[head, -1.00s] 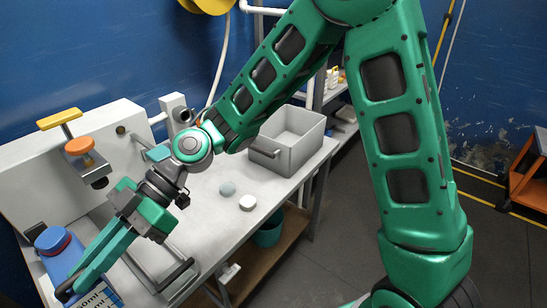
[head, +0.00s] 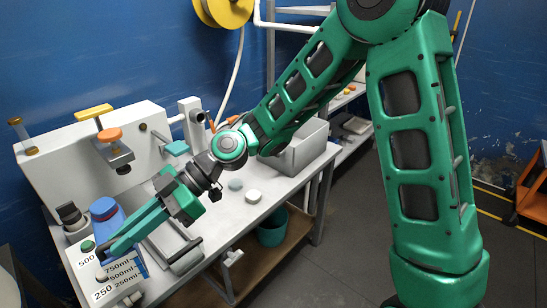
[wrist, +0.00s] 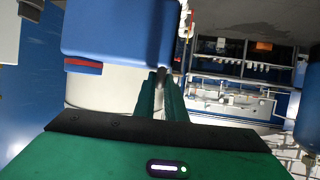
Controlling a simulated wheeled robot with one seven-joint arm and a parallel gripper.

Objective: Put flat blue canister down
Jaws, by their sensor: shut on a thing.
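The flat blue canister (head: 108,222) has a blue cap and stands out at the lower left of the head view, over the bench's left end. My gripper (head: 106,252) is at its near side, with its long green fingers reaching left. In the wrist view the blue body (wrist: 120,30) fills the upper middle, and my fingers (wrist: 162,88) meet at its lower right edge. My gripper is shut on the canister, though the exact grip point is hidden. I cannot tell whether its base touches the surface below.
White surfaces marked 750ml, 500ml and 250 (head: 122,278) lie just below the canister. A dark-capped item (head: 72,215) stands to its left. The white panel (head: 65,165) with orange and yellow knobs rises behind. A grey bin (head: 300,152) and a white puck (head: 253,196) are farther right.

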